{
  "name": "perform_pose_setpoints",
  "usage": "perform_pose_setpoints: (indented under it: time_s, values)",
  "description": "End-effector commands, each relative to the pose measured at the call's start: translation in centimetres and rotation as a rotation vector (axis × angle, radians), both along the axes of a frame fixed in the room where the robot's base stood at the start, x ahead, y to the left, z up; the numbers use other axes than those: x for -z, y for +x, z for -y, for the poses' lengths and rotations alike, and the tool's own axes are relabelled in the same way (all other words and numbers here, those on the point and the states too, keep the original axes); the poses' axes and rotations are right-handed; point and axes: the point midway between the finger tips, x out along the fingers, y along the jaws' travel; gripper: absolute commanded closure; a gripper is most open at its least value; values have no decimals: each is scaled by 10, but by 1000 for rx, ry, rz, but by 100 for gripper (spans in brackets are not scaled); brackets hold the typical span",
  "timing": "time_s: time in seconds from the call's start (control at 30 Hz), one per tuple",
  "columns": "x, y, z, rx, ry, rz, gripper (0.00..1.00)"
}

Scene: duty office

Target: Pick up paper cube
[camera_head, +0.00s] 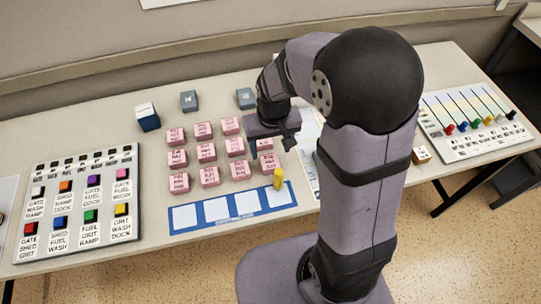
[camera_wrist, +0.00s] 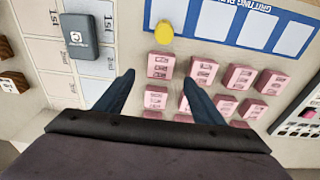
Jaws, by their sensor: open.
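A blue block with a white top (camera_head: 148,118), which looks like the paper cube, stands at the back left of the table. I cannot read a label that confirms it. It does not show in the wrist view. My gripper (camera_head: 284,138) is open, to the right of that block and over the right side of the pink blocks. In the wrist view the two dark fingers of my gripper (camera_wrist: 157,86) are spread, with nothing held between them. A pink block (camera_wrist: 160,66) shows just past the fingertips.
Several pink lettered blocks (camera_head: 206,152) stand in rows. A yellow cylinder (camera_head: 278,178) stands by a blue-bordered strip (camera_head: 235,222). Two grey blocks (camera_head: 189,100) (camera_head: 245,98) stand behind. A button panel (camera_head: 79,240) is left, a slider board (camera_head: 470,135) right.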

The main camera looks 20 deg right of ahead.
Motion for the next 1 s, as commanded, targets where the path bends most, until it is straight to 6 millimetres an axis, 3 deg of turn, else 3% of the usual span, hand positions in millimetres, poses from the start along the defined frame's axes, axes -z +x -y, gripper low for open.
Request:
perform_pose_setpoints:
  time_s: [0.67, 1.0]
  values:
    - [25, 2, -2, -3, 4, -4, 38]
    - [60, 4, -1, -3, 3, -6, 38]
